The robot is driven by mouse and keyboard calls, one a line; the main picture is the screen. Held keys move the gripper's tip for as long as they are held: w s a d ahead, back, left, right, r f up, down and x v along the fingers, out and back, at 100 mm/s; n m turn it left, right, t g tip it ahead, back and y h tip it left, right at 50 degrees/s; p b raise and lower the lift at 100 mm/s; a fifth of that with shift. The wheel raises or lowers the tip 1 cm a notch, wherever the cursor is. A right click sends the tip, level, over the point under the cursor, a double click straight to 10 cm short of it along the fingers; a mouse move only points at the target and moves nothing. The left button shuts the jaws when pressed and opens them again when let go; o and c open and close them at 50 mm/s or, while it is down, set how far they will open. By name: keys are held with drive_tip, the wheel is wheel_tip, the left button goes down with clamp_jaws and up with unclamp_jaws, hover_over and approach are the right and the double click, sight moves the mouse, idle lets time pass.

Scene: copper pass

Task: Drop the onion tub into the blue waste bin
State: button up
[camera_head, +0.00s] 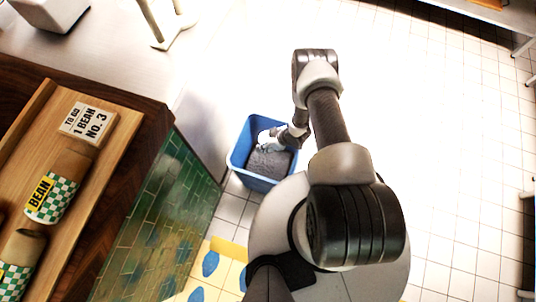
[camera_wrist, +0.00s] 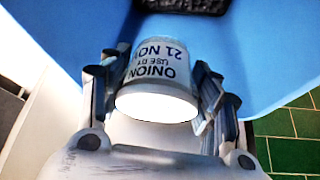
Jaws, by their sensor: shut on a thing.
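The onion tub (camera_wrist: 155,72) is a whitish tub with dark print reading "ONION USE BY 21 NOV". My gripper (camera_wrist: 155,85) is shut on it, with one finger on each side. The blue waste bin (camera_head: 240,155) stands on the tiled floor beside the green-tiled counter, with a dark grey surface inside. In the head view my gripper (camera_head: 268,138) reaches over the bin's opening, and the tub is hard to make out there. In the wrist view the blue bin wall (camera_wrist: 260,45) surrounds the tub, with a dark patch at the top.
Yellow and blue floor tiles (camera_head: 210,265) lie below the bin. White tiled floor (camera_head: 450,130) is open at the right.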

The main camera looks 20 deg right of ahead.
drive_tip(key=o, duration=1.3)
drive_tip(key=v, duration=1.2)
drive_tip(key=shift+w+r, duration=0.1)
